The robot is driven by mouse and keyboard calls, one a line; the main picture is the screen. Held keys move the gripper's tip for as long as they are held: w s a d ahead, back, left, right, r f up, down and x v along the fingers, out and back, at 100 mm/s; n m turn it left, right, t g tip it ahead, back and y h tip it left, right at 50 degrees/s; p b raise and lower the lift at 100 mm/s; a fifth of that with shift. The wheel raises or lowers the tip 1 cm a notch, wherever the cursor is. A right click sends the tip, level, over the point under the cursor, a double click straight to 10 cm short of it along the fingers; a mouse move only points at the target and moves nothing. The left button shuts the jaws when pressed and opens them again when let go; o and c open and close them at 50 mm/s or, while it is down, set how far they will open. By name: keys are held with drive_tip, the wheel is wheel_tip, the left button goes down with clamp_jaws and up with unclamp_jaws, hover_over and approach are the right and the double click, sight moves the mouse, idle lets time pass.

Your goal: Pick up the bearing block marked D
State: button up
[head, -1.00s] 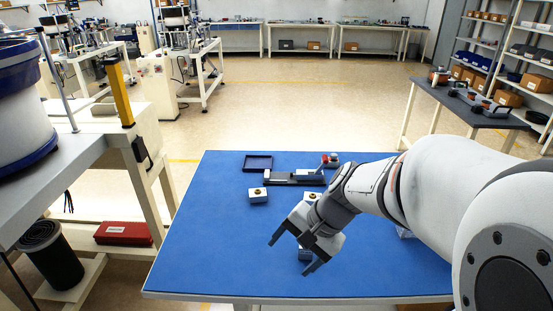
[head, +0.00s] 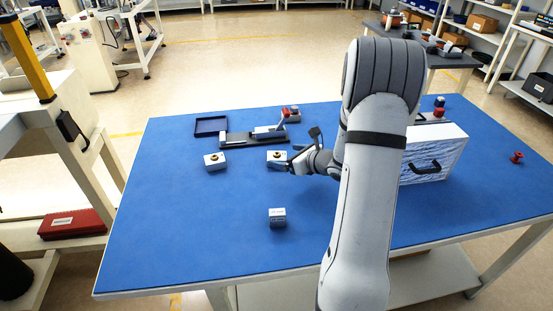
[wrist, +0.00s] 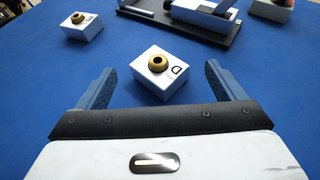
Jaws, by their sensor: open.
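The bearing block marked D (wrist: 165,73) is a white block with a brass ring on top and a black D. It lies on the blue table just beyond and between the fingertips of my gripper (wrist: 160,82) in the wrist view. In the head view the D block (head: 276,156) sits at the left tip of my gripper (head: 291,147), partly near its fingers. My gripper is open and empty, with its fingers on either side of the block's near end. A second white block (wrist: 83,26) with a brass ring bears a letter that looks like E; it stands further left.
A dark fixture with a lever (head: 254,137) lies behind the blocks, beside a dark empty tray (head: 210,126). A grey-white block (head: 277,217) stands nearer the front. A white box with a black handle (head: 437,157) stands at right. The left front of the table is clear.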

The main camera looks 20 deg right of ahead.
sight(276, 154)
drive_tip(key=x, duration=0.5)
drive_tip(key=shift+a, duration=0.25)
drive_tip(key=shift+c, duration=0.3)
drive_tip(key=shift+s, duration=0.1)
drive_tip(key=c, duration=1)
drive_tip(key=shift+r, duration=0.1)
